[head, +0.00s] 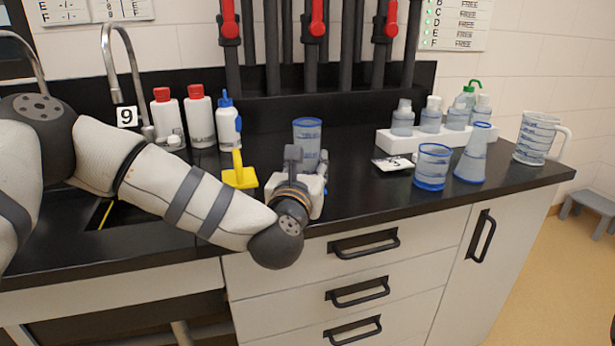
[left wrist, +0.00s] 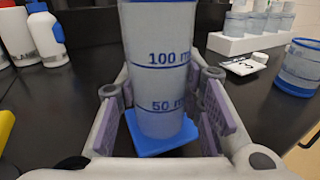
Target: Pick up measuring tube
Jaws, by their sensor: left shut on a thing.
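The measuring tube (head: 307,132) is clear with blue markings and stands upright in my left gripper (head: 308,160) near the counter's front. In the left wrist view the tube (left wrist: 160,65) shows "100" and "50" marks and a blue base (left wrist: 162,142). The pads of my left gripper (left wrist: 160,100) are on both sides of the tube, shut on it. The base looks at or close to the black counter; I cannot tell whether it touches. In the head view the gripper hides the tube's lower part. My right gripper is not in view.
A blue-rimmed beaker (head: 432,168), a conical flask (head: 474,155) and a measuring jug (head: 538,138) stand right on the black counter (head: 365,195). Bottles (head: 200,115) and a yellow object (head: 240,175) are left. A white rack (head: 420,142) holds small bottles behind.

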